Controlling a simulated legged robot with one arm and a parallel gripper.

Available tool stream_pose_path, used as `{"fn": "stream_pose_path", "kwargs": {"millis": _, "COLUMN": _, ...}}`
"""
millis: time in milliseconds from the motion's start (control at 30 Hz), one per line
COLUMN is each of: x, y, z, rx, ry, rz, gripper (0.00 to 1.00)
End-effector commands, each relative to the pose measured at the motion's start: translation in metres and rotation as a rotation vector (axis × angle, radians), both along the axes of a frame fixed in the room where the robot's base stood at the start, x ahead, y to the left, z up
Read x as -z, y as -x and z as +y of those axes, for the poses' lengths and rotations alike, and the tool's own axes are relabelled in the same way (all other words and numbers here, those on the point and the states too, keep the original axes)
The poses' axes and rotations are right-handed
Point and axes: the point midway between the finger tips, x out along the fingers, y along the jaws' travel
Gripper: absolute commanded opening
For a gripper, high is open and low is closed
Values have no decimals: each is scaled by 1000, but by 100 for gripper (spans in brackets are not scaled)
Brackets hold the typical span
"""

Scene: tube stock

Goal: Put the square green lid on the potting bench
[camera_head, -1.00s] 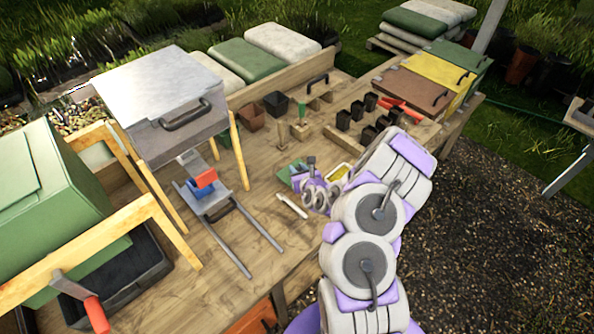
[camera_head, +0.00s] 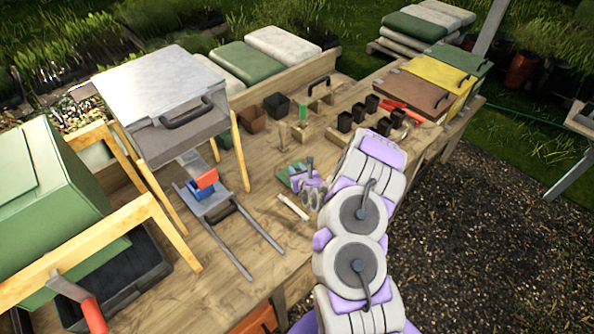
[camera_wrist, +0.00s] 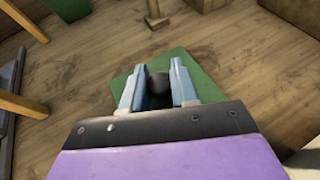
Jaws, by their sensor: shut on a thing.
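The square green lid (camera_head: 297,169) with a dark round knob is over the middle of the potting bench (camera_head: 262,180), partly behind my arm in the head view. In the wrist view the lid (camera_wrist: 207,88) is below my gripper (camera_wrist: 158,70), and the two blue-grey fingers are shut on its knob. My gripper also shows in the head view (camera_head: 309,177), just right of the lid. The lid looks roughly flat. I cannot tell whether it touches the bench or hangs just above it.
A pale stick (camera_head: 292,207) lies in front of the lid. A grey metal box on wooden legs (camera_head: 160,92) stands at left. Small black pots (camera_head: 345,121) and wooden blocks are behind and right. Bare bench top lies between the box legs and the lid.

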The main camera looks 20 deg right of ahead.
Motion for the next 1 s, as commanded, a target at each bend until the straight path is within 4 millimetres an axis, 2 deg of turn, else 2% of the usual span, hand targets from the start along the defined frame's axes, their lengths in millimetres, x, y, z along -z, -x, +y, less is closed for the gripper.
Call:
{"fn": "stream_pose_path", "kwargs": {"millis": 67, "x": 1, "y": 0, "z": 0, "rx": 0, "ry": 0, "rz": 0, "gripper": 0}}
{"fn": "stream_pose_path", "kwargs": {"millis": 100, "x": 2, "y": 0, "z": 0, "rx": 0, "ry": 0, "rz": 0, "gripper": 30}}
{"fn": "stream_pose_path", "kwargs": {"millis": 333, "x": 2, "y": 0, "z": -1, "rx": -1, "ry": -1, "rz": 0, "gripper": 52}}
{"fn": "stream_pose_path", "kwargs": {"millis": 667, "x": 0, "y": 0, "z": -2, "rx": 0, "ry": -1, "rz": -1, "gripper": 54}}
{"fn": "stream_pose_path", "kwargs": {"millis": 767, "x": -3, "y": 8, "z": -2, "rx": 3, "ry": -2, "rz": 2, "gripper": 54}}
{"fn": "stream_pose_path", "kwargs": {"millis": 1000, "x": -18, "y": 43, "z": -1, "rx": 5, "ry": -7, "rz": 2, "gripper": 54}}
